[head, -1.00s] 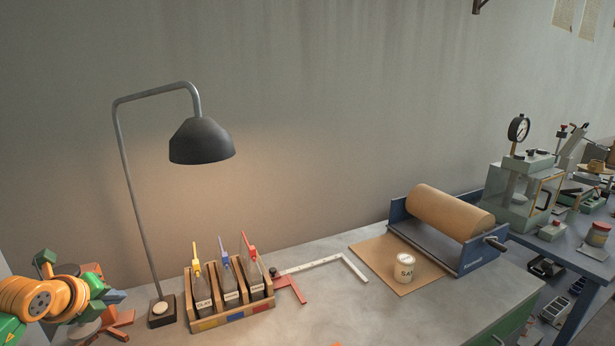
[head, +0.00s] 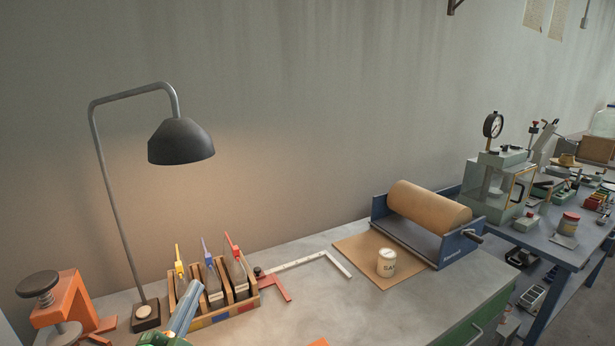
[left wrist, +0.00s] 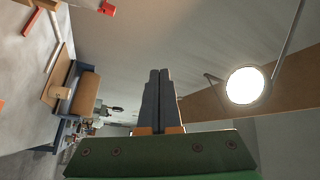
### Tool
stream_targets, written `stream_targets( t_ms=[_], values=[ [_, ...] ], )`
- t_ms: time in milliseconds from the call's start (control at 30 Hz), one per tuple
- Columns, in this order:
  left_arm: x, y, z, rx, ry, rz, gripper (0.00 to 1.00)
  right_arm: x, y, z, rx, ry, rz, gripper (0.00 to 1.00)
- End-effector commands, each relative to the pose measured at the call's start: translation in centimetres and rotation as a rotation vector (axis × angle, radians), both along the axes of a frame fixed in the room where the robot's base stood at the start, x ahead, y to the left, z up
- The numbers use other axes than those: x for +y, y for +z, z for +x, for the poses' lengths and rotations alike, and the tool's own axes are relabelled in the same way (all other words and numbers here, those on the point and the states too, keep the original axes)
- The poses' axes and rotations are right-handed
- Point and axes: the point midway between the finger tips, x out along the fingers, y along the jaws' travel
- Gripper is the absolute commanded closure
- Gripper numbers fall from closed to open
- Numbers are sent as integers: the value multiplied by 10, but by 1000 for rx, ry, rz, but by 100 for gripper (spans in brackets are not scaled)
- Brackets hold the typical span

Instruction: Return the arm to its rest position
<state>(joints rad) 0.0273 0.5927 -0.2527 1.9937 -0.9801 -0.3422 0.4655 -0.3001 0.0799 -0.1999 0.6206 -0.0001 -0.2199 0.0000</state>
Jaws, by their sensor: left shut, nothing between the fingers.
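My left gripper (head: 195,293) rises from the bottom edge of the head view, in front of the wooden rack, and hides part of it. Its blue-grey fingers are together and empty. In the left wrist view the same fingers (left wrist: 158,100) stand side by side above the green gripper body, with nothing between them. I cannot tell from the head view whether the gripper touches the rack. My right gripper is not in view.
A wooden rack (head: 222,317) of bottles stands close behind the gripper. A desk lamp (head: 181,141) and an orange clamp-like stand (head: 65,305) are left. A white jar (head: 387,263) sits on a board before the roller (head: 430,203).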

Motion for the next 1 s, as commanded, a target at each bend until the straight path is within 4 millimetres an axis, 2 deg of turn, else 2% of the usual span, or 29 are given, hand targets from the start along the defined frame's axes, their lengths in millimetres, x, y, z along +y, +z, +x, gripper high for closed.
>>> stream_targets(
  t_ms=[33,100,200,300,400,500,633,700,833,967,1000],
  values=[
    [20,-39,-18,143,146,-211,100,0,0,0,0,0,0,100],
    [37,-93,-48,358,309,-399,100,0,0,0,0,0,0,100],
    [37,-151,-92,624,437,-546,100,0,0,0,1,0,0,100],
    [24,-191,-134,850,502,-634,100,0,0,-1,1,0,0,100],
    [6,-218,-175,1052,533,-694,100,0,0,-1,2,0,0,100],
    [-14,-235,-214,1234,541,-735,100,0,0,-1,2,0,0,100],
    [-41,-245,-264,1461,520,-774,100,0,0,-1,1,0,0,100],
    [-40,-280,-257,1466,532,-762,100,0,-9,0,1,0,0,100],
    [-40,-334,-255,1488,542,-753,100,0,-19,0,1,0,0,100],
    [-40,-393,-262,1515,553,-741,100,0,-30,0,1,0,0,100],
    [-40,-414,-267,1524,557,-737,100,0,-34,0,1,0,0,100]
  ],
)
